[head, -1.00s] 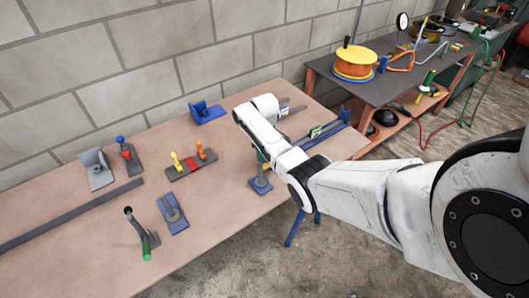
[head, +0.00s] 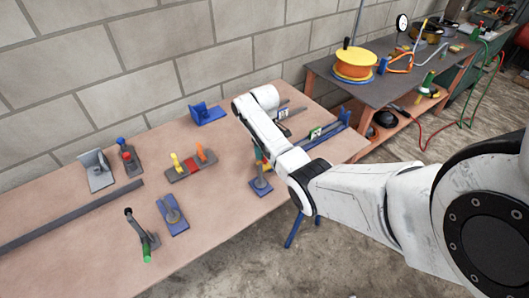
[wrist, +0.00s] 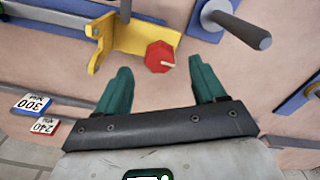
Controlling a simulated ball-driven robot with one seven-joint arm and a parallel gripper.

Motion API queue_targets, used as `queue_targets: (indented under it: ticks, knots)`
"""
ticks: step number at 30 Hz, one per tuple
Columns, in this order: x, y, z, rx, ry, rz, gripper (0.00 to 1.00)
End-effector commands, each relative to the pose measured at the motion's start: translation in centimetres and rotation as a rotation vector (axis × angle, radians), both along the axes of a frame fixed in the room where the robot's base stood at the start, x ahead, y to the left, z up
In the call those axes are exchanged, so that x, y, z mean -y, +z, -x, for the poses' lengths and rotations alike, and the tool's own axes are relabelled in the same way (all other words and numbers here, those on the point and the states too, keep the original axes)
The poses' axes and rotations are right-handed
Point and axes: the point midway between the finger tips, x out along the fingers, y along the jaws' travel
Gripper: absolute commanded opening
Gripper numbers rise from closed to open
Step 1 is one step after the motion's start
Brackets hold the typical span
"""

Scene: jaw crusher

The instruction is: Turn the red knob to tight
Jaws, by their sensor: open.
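In the wrist view the red knob (wrist: 159,57) is a faceted red disc with a small pale pointer, mounted on a yellow bracket (wrist: 128,36). My gripper (wrist: 160,68) is open, with its two teal fingers apart. In the picture the knob appears between and just beyond the fingertips, with no visible contact; the exact depth gap is unclear. The fingers hold nothing. In the head view my white arm reaches over the right part of the workbench (head: 90,225) and mostly hides the gripper and the knob.
In the wrist view a grey peg on a blue base (wrist: 235,25) stands right of the knob. Cards marked 300 (wrist: 32,103) and 240 (wrist: 44,126) lie at left.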

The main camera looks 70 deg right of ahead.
Motion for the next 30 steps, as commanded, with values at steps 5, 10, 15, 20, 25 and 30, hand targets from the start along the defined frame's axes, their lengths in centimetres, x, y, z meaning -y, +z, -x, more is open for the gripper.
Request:
queue_targets:
  ticks: [5, 10, 15, 20, 25, 30]
  knots:
    - [0.1, 3.6, -0.1, 0.003, 0.001, 0.003, 0.70]
    - [0.1, 6.0, -0.1, 0.002, 0.001, 0.003, 0.70]
    - [0.0, 7.1, 0.0, 0.000, 0.000, 0.001, 0.70]
    - [0.0, 7.2, 0.0, -0.001, 0.000, 0.001, 0.70]
    - [0.0, 7.2, 0.0, -0.001, 0.000, 0.001, 0.70]
    - [0.0, 7.2, 0.0, 0.000, 0.000, 0.001, 0.70]
